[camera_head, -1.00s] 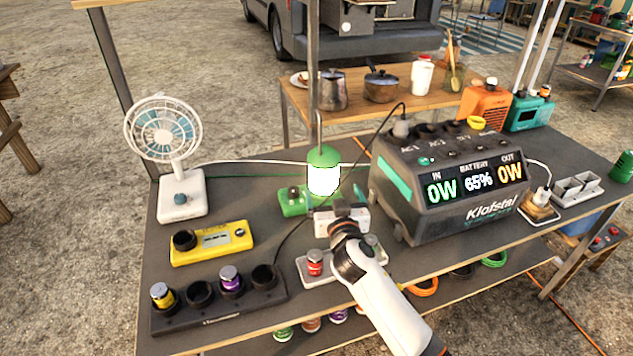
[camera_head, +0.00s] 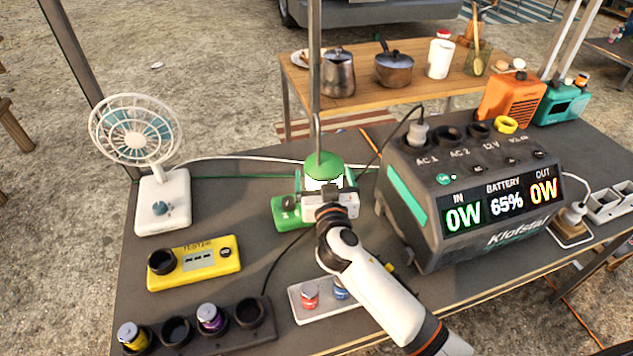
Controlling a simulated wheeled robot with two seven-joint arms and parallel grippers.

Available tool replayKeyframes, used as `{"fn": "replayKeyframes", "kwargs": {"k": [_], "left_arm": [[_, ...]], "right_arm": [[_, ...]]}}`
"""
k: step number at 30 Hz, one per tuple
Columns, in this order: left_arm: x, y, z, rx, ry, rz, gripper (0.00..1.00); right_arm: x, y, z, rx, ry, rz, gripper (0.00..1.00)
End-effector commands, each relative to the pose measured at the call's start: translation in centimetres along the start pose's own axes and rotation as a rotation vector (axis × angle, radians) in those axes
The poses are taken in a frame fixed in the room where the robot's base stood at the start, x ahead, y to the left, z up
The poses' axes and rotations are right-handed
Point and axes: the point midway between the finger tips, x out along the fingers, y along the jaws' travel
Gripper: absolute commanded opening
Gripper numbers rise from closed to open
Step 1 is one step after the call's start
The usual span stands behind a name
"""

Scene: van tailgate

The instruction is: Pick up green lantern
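The green lantern (camera_head: 323,164) stands near the table's middle, beside the pole, with a green domed cap and a glowing white body. A hook rises above its cap. My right gripper (camera_head: 329,190), whose arm comes in from the lower right, is at the lantern's near side and hides most of its lower body. Its fingers reach up to the glowing part, but I cannot tell whether they touch or close on it. My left gripper is not in view.
The power station (camera_head: 460,190) stands close on the right, with a cable running past the lantern. A white fan (camera_head: 155,165), a yellow tester (camera_head: 194,262) and a dark socket tray (camera_head: 250,340) are to the left. A wooden table (camera_head: 310,100) is behind.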

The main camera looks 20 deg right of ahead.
Motion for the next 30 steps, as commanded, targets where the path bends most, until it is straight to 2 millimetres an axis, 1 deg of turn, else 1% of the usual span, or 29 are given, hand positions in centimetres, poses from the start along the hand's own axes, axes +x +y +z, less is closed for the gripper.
{"fn": "replayKeyframes", "kwargs": {"k": [2, 5, 6, 11, 18, 26, 28, 30], "left_arm": [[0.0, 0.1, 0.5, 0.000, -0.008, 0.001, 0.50], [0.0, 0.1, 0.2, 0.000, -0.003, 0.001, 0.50], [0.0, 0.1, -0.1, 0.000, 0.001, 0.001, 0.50], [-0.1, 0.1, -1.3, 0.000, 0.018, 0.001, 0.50], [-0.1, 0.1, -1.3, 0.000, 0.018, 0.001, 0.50], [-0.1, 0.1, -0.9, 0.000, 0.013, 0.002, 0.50], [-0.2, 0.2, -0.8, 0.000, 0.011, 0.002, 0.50], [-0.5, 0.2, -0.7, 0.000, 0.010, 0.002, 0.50]], "right_arm": [[0.0, 0.0, 0.0, 0.000, 0.000, 0.000, 0.95], [0.0, 0.0, 0.0, 0.000, 0.000, 0.000, 0.95], [0.0, 0.0, 0.0, 0.000, 0.000, 0.000, 0.92], [0.0, 0.0, 0.0, 0.000, 0.000, 0.000, 0.66], [0.0, 0.0, 0.0, 0.000, 0.000, 0.000, 0.27], [0.0, 0.0, 0.5, 0.002, -0.005, 0.000, 0.26], [0.0, 0.0, 1.1, 0.004, -0.006, 0.000, 0.26], [-0.1, 0.0, 2.1, 0.006, -0.007, -0.001, 0.26]]}}
